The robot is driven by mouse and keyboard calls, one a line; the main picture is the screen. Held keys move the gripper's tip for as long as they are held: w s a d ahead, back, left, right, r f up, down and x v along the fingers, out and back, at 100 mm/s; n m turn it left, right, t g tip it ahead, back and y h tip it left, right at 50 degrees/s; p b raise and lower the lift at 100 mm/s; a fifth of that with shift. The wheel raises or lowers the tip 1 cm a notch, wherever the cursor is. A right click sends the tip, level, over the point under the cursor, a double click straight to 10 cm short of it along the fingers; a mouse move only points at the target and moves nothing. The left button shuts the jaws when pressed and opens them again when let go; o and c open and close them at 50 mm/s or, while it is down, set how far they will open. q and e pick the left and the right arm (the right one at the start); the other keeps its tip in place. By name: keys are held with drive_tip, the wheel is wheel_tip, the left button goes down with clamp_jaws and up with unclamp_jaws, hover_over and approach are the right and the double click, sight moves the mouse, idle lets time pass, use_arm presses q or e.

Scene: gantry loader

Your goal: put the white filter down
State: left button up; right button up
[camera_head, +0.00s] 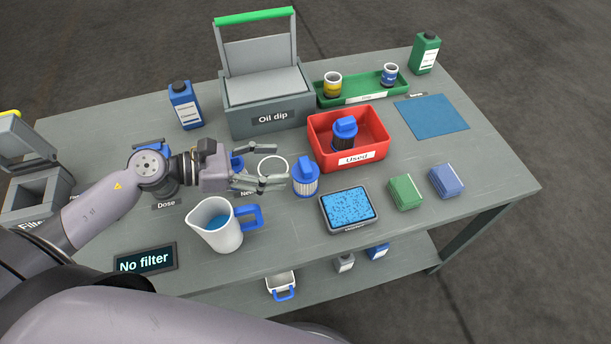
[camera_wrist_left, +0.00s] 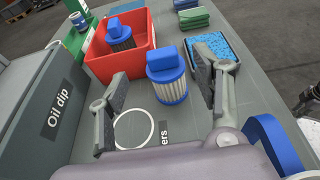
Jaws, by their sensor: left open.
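The white filter (camera_head: 306,178) has a blue cap and a pleated white body. It stands upright on the grey table, just right of a white ring outline (camera_head: 273,156). My left gripper (camera_head: 275,181) is open, with its fingers pointing at the filter from the left. In the left wrist view the filter (camera_wrist_left: 168,85) shows between and beyond the two spread fingers, with no visible grip on it. The ring also shows there (camera_wrist_left: 134,112), nearer to my gripper. A blue object (camera_head: 237,162) is mostly hidden behind my left gripper. My right gripper is out of view.
A red "Used" bin (camera_head: 375,121) holds a dark filter with a blue cap. A blue-filled tray (camera_head: 373,224), a jug (camera_head: 218,236), green and blue blocks and the "Oil dip" box (camera_head: 268,121) stand around.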

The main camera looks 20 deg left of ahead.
sight(300, 165)
use_arm(q)
drive_tip(key=shift+p+x, duration=0.7)
drive_tip(key=shift+x, duration=2.1)
drive_tip(key=shift+s+f, duration=0.1)
drive_tip(key=shift+f, duration=0.05)
clamp_jaws()
